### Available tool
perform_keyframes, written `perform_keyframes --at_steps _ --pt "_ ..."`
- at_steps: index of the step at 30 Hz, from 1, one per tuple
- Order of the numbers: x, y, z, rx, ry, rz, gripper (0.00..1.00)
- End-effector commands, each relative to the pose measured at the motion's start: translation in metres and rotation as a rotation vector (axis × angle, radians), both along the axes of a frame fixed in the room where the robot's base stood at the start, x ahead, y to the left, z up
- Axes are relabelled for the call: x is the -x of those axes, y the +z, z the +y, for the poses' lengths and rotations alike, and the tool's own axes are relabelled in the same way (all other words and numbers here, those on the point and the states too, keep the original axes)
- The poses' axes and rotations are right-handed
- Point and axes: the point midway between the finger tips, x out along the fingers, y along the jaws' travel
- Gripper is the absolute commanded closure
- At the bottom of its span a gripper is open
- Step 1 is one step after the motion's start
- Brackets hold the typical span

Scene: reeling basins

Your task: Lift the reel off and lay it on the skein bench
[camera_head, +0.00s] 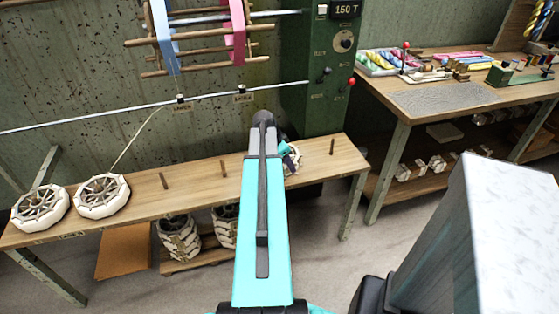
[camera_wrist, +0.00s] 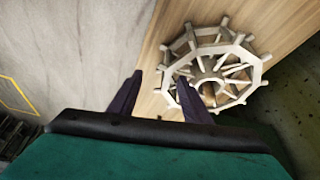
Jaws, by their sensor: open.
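A pale wooden spoked reel (camera_wrist: 212,50) lies flat on a wooden bench in the wrist view, with a brown peg or hub at its middle. In the head view only a bit of it shows at the right of my arm (camera_head: 293,163), which hides the rest. My gripper (camera_wrist: 159,77) is open, and its two dark fingers show at the left of the reel. The right fingertip overlaps the reel's edge in the picture; I cannot tell whether it touches. A workbench (camera_head: 400,107) with coloured skeins stands at the right in the head view.
Two cream-wound wheels (camera_head: 103,197) sit at the left of the low peg bench (camera_head: 205,180); bare pegs stand between. A large reel with blue and pink skeins (camera_head: 237,35) hangs above, beside a green control box (camera_head: 320,70). A grey-topped block (camera_head: 512,225) stands at front right.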

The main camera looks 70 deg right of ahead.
Motion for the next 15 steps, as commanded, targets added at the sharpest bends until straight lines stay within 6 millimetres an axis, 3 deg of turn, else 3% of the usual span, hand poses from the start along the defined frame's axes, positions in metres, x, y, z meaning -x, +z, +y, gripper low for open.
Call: perform_keyframes --at_steps 15 --pt "0.010 -0.041 -0.016 -0.001 0.000 0.000 0.56"
